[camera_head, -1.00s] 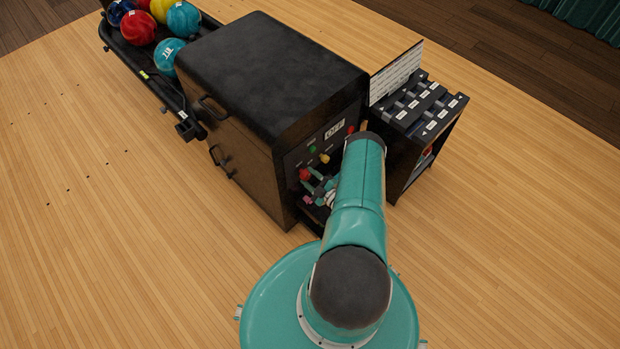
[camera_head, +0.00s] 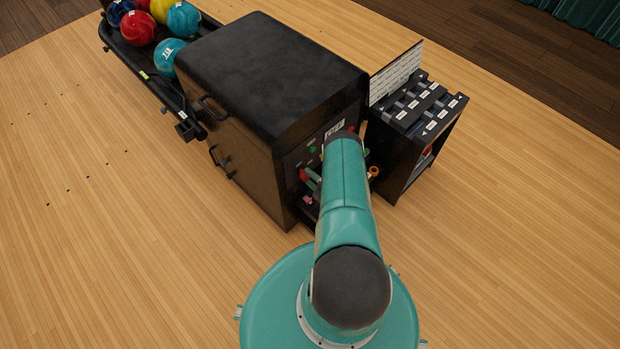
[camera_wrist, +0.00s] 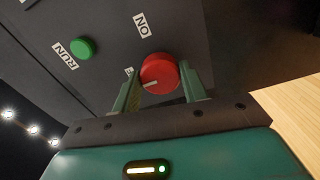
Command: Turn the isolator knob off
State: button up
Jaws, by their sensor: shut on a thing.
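The isolator knob is a round red knob (camera_wrist: 159,71) on the dark panel (camera_wrist: 110,35), with a white pointer mark on its face directed to the left and slightly down in the wrist view. An ON label (camera_wrist: 143,25) sits above it. A second label (camera_wrist: 129,72) to its left is mostly hidden by a finger. My gripper (camera_wrist: 160,88) has its two green fingers on either side of the knob, closed on it. In the head view the red knob (camera_head: 304,174) shows at the panel's left, with my gripper (camera_head: 311,182) against it, partly hidden by my arm.
A green button (camera_wrist: 82,47) labelled RUN is beside the knob. The black machine cabinet (camera_head: 265,75) carries the panel. A dark shelf unit (camera_head: 415,140) stands to its right, and a rack with several balls (camera_head: 138,27) is behind left. The wooden floor in front is clear.

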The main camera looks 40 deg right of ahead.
dwell(0.3)
jog(key=o, duration=1)
jog(key=shift+s, duration=0.1)
jog(key=s, duration=1.3)
jog(key=shift+s+d, duration=0.2)
jog(key=shift+s, duration=0.15)
